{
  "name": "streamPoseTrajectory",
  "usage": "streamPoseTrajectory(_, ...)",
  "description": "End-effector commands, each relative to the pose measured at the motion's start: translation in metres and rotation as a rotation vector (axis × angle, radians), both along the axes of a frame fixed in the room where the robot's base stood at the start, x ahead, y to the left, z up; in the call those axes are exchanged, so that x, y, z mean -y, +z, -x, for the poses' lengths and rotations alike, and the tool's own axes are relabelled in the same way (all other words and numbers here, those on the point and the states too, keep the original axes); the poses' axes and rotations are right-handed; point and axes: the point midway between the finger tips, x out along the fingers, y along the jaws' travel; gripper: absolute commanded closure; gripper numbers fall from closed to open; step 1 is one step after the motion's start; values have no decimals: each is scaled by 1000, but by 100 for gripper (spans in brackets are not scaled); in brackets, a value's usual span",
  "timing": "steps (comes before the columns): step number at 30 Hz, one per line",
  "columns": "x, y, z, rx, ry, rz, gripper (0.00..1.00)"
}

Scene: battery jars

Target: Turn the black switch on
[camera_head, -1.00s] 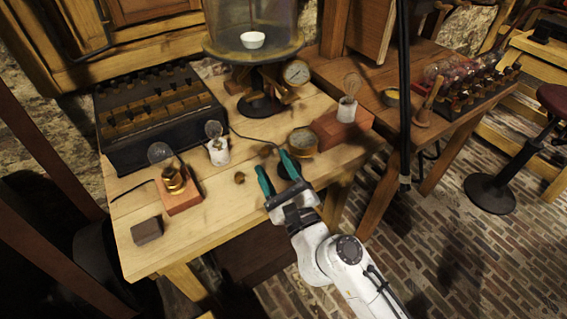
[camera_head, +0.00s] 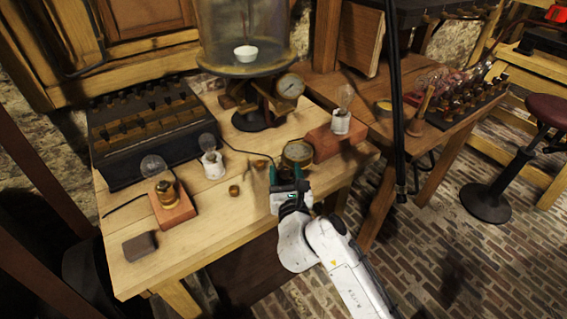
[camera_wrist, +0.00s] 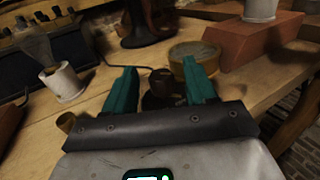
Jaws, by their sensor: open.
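A small round black switch (camera_wrist: 161,84) with a dark knob shows in the wrist view, between and just beyond my fingertips. In the head view it is mostly hidden behind my gripper (camera_head: 285,172). My gripper has two green fingers, spread apart with nothing held; the wrist view shows them too (camera_wrist: 159,78). The fingers point toward the table, one to each side of the knob as seen from the wrist. I cannot tell whether they touch it, nor the switch's position.
A brass dial (camera_head: 298,153) lies just beyond the switch. A red-brown block (camera_head: 335,140) carries a bulb at right. A small brass cup (camera_head: 233,191) sits left of my gripper. A bulb on a brick-coloured base (camera_head: 172,207) and a dark block (camera_head: 139,246) are farther left. The front tabletop is clear.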

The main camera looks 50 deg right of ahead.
Motion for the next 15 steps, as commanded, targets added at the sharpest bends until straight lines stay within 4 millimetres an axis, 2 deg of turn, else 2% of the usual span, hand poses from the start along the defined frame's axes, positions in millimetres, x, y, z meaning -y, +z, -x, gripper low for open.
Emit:
streamPoseTrajectory(6,18,0,-20,-1,0,-1,44)
streamPoseTrajectory(15,23,0,-25,-1,0,1,44)
